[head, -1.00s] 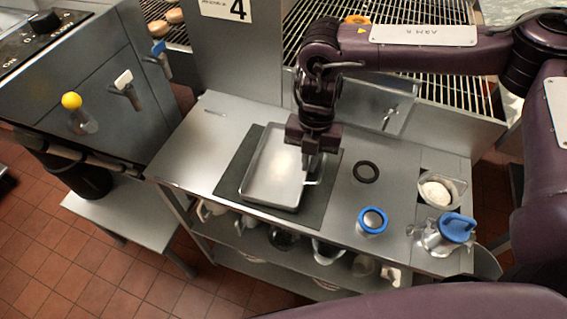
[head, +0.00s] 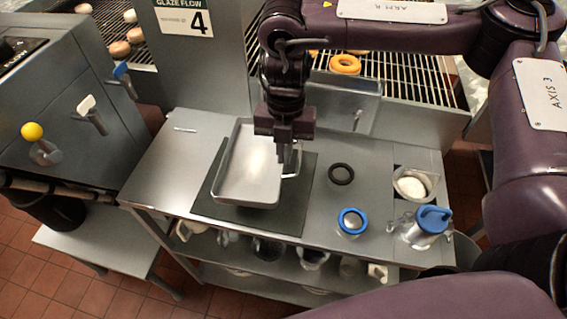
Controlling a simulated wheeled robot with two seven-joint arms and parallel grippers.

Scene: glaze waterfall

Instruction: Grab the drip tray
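The drip tray (head: 245,185) is a shallow, light metal pan with a raised rim and a wire handle on its right side. It is over a dark mat (head: 212,208) on the metal work table and appears raised slightly above it. My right gripper (head: 289,166) points down at the tray's right side, and its fingers are shut on the handle there. The fingertips partly cover the handle. My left gripper is not in view.
A black ring (head: 341,174), a blue-rimmed jar (head: 351,222), a blue-lidded pitcher (head: 431,224) and a white powder container (head: 411,185) occupy the table's right side. A panel with levers (head: 92,115) stands left. A wire rack with doughnuts (head: 345,64) is behind.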

